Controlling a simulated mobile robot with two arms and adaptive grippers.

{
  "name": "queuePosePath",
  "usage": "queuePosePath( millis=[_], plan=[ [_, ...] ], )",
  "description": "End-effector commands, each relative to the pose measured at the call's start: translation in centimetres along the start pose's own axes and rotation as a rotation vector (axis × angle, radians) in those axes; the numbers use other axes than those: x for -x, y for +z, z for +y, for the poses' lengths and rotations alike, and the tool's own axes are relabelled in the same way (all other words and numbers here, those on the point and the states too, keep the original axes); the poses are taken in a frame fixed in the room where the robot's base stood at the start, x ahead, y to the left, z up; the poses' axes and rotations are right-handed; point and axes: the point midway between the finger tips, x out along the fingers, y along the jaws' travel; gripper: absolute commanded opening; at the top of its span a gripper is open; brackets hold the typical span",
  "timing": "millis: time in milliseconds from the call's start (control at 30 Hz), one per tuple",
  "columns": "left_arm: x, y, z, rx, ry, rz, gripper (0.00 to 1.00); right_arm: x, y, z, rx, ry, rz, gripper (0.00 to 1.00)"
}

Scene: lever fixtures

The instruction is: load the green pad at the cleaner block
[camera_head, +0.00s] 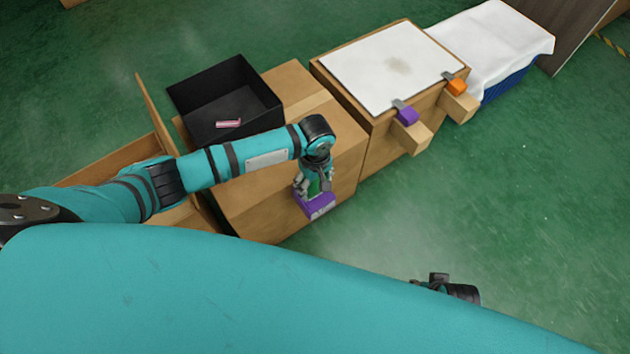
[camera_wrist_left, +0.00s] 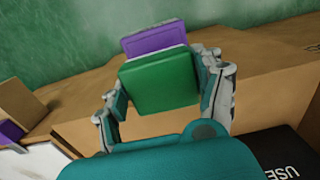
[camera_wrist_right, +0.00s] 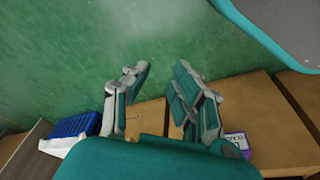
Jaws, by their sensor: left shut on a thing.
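My left gripper (camera_head: 315,188) is shut on the green pad (camera_wrist_left: 160,82), which sits between its fingers in the left wrist view. A purple block (camera_head: 317,206) with a pale label is at the front edge of a cardboard box, just below the gripper. It shows right behind the pad in the left wrist view (camera_wrist_left: 153,38); I cannot tell whether they touch. It shows partly in the right wrist view (camera_wrist_right: 240,141), its lettering cut off. My right gripper (camera_wrist_right: 158,88) is open and empty above the floor, mostly hidden by my body in the head view.
A black open bin (camera_head: 227,97) holding a pink item (camera_head: 228,123) stands on the cardboard box (camera_head: 297,82). To the right, a white board (camera_head: 385,65) lies on a wooden box with purple (camera_head: 407,115) and orange (camera_head: 457,87) levers. Beyond is a white cloth (camera_head: 495,40). The front floor is clear.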

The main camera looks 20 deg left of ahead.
Motion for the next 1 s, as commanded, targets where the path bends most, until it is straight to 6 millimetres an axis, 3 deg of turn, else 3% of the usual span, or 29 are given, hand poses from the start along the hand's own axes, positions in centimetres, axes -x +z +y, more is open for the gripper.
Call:
queuePosePath(
  millis=[467,1000],
  plan=[
    [-1.7,0.0,0.0,0.000,0.001,0.001,0.42,5.3,-1.7,0.3,-0.005,0.006,0.034,0.25],
    [-3.1,0.0,0.1,0.000,0.001,0.000,0.42,11.4,-1.8,0.5,-0.009,0.011,0.062,0.25]
  ],
)
